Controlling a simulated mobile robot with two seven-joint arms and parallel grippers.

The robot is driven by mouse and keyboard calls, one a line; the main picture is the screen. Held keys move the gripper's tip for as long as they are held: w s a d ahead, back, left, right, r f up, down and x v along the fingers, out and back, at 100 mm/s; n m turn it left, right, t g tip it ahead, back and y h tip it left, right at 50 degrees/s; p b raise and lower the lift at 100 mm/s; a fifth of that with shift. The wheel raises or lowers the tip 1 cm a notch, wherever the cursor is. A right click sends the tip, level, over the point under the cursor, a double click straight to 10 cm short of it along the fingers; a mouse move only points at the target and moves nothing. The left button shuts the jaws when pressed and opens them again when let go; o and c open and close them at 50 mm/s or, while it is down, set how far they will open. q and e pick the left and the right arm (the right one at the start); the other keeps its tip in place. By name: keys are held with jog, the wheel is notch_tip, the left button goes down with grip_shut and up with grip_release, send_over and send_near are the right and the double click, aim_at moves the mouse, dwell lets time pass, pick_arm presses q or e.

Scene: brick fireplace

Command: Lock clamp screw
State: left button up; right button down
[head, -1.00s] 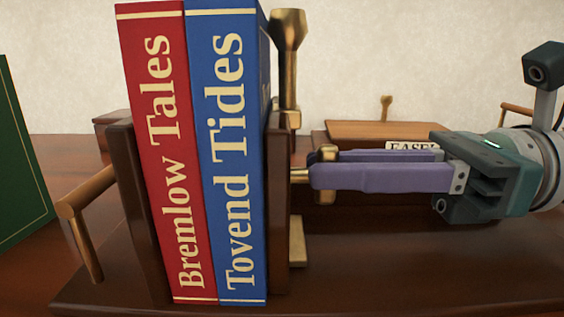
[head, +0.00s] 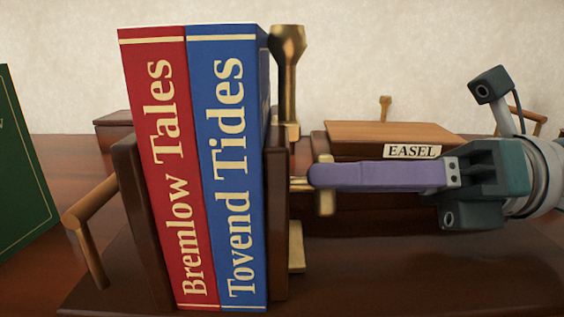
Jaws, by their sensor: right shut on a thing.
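My right gripper (head: 318,176) comes in from the right. Its purple fingers are shut on the brass clamp screw (head: 325,200), at its cross handle beside the right board. The screw's shaft (head: 299,184) runs left to the dark wooden right board (head: 276,210). A red book, Bremlow Tales (head: 168,170), and a blue book, Tovend Tides (head: 230,170), stand side by side between this board and the left board (head: 140,220). The books lean slightly. The fingertips hide part of the handle. My left gripper is not in view.
A tall brass post (head: 287,75) rises behind the right board. A wooden box labelled EASEL (head: 410,151) stands behind my right gripper. A green book (head: 20,170) is at the far left. A wooden bar handle (head: 90,205) sticks out left of the left board.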

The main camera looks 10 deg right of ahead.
jog(key=m+p, duration=0.2)
jog(key=m, duration=0.4)
jog(key=m+p, duration=0.1)
jog(key=m, duration=0.2)
jog(key=shift+w+f+m, duration=0.1)
jog(key=shift+f+m, duration=0.05)
jog(key=shift+m, duration=0.25)
jog(key=shift+m+p, duration=0.3)
jog(key=shift+m, duration=0.3)
jog(key=c, duration=0.9)
grip_release()
jog(key=shift+d, duration=0.1)
